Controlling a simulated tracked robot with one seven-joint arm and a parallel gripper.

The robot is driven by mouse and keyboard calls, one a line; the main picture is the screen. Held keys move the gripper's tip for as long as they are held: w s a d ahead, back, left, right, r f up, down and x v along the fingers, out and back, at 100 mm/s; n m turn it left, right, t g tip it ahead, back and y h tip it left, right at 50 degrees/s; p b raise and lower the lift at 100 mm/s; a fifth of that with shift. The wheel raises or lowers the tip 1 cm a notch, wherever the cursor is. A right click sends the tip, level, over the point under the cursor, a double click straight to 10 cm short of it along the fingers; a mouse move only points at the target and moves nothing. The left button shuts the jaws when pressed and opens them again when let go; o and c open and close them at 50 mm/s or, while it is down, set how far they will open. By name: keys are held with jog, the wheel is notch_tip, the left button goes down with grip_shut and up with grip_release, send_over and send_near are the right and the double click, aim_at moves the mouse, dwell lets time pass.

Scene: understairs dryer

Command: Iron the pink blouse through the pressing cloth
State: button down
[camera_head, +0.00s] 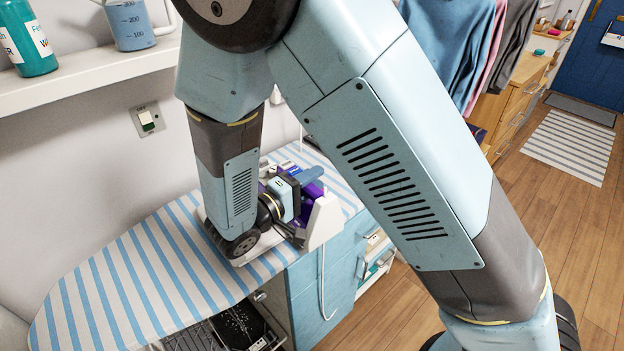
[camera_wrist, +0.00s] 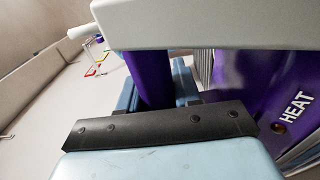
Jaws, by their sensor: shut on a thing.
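A purple and white iron (camera_head: 312,189) is on the right part of the striped ironing board (camera_head: 125,270), at a white rest (camera_head: 326,221). My gripper (camera_head: 307,177) is at the iron's handle, partly hidden by my arm. In the wrist view, my gripper (camera_wrist: 155,88) is shut on the purple handle (camera_wrist: 150,72), and the iron's purple body marked HEAT (camera_wrist: 285,105) shows at right. A strip of pink cloth (camera_head: 487,52) hangs among other garments at the back; I cannot tell if it is the blouse. I cannot make out a pressing cloth.
A shelf (camera_head: 90,90) with a teal bottle (camera_head: 27,42) and a measuring jug (camera_head: 130,24) is above the board at left. A white cord (camera_head: 322,285) hangs down the front of the blue cabinet (camera_head: 308,300). The striped board's left part is bare.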

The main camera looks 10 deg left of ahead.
aim_at(297, 170)
jog(key=shift+f, duration=0.15)
jog(key=shift+w+a, duration=1.75)
jog(key=shift+a, duration=0.1)
jog(key=shift+w+a, duration=0.2)
jog(key=shift+a, duration=0.05)
jog(key=shift+s+d, duration=1.75)
jog(key=shift+d, duration=0.1)
